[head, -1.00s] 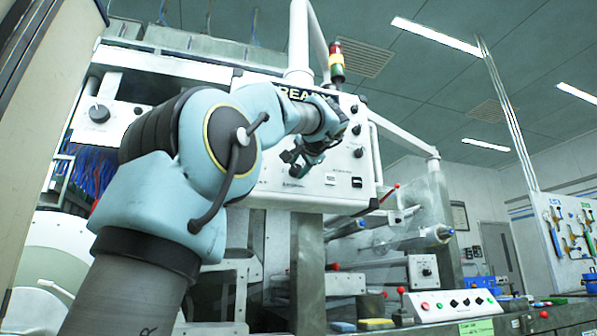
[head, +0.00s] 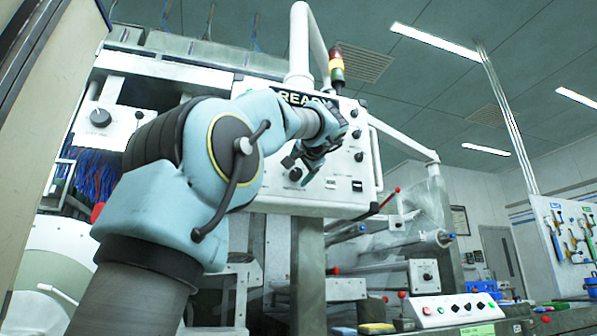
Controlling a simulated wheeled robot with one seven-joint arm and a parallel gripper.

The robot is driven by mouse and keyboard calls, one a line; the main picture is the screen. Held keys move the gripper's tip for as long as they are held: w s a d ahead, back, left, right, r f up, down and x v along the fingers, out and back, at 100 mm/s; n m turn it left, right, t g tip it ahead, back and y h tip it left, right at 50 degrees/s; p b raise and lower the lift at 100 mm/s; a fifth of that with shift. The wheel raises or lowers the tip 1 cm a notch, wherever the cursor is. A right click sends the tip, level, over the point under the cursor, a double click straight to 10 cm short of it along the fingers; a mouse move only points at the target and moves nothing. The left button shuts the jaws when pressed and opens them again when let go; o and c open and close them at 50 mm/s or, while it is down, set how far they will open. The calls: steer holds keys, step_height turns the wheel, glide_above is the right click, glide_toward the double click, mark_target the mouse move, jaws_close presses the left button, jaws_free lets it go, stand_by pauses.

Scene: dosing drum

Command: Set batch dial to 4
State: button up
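A white control panel (head: 300,203) with a dark READY display (head: 291,97) hangs in front of the machine. Black knobs sit in a column at its right side: an upper one (head: 354,112), a middle one (head: 356,133) and a lower one (head: 359,156). Another dark knob (head: 296,174) shows low on the panel by my gripper. The labels are too small to read, so I cannot tell which is the batch dial. My gripper (head: 299,169) is in front of the panel's lower middle, close to that low knob. Contact and finger opening are unclear. My arm hides the panel's left part.
A red, yellow and green signal lamp (head: 337,70) stands above the panel. A button console (head: 458,309) is at the lower right. A tool board (head: 573,238) hangs far right.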

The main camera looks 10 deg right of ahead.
steer(key=shift+s, duration=0.15)
steer(key=s+d, duration=0.1)
steer(key=s, duration=0.9)
steer(key=shift+s+r+b, duration=0.25)
steer(key=shift+b, duration=0.2)
